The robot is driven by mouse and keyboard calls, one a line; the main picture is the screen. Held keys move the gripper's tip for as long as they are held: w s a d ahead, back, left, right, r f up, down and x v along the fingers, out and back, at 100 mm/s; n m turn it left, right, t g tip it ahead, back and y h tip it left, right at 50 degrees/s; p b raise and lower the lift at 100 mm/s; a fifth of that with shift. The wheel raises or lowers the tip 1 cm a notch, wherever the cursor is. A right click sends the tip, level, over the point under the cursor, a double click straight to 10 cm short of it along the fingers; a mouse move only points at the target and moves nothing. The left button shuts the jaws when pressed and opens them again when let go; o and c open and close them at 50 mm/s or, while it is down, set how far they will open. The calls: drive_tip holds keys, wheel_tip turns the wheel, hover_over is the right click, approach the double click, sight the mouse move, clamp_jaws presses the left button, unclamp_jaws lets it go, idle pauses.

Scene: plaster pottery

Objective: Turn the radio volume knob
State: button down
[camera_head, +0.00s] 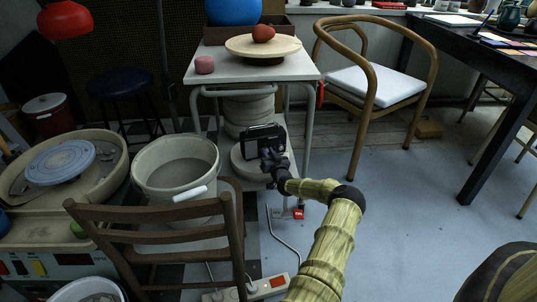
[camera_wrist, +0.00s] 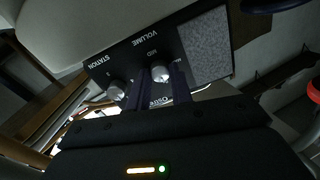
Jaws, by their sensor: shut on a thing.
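The black radio (camera_head: 264,139) stands on the lower shelf of the small white table. In the wrist view its face (camera_wrist: 205,50) is tilted, with a grey speaker patch and the labels VOLUME and STATION. The silver volume knob (camera_wrist: 160,72) is by the VOLUME label. The station knob (camera_wrist: 117,89) is to its left, outside my fingers. My gripper (camera_wrist: 158,88) is at the radio's face, its two dark fingers on either side of the volume knob and shut on it. In the head view my gripper (camera_head: 270,158) hides part of the radio's front.
The radio rests on a pale round slab (camera_head: 243,166) on the shelf. The white table (camera_head: 228,72) stands over it, its legs close by. A wooden chair (camera_head: 165,232) and a grey bucket (camera_head: 176,168) stand left.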

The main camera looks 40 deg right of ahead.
drive_tip(key=shift+m+b, duration=0.35)
drive_tip(key=shift+m, duration=0.15)
drive_tip(key=c, duration=1.2)
unclamp_jaws()
drive_tip(key=shift+c, duration=0.2)
drive_tip(key=shift+s, duration=0.1)
drive_tip(key=shift+s+a+r+p, duration=0.1)
drive_tip(key=shift+s+a+p, duration=0.15)
drive_tip(key=shift+s+p, duration=0.3)
drive_tip(key=p+v, duration=0.7)
drive_tip(key=v, duration=0.9)
drive_tip(key=shift+a, duration=0.1)
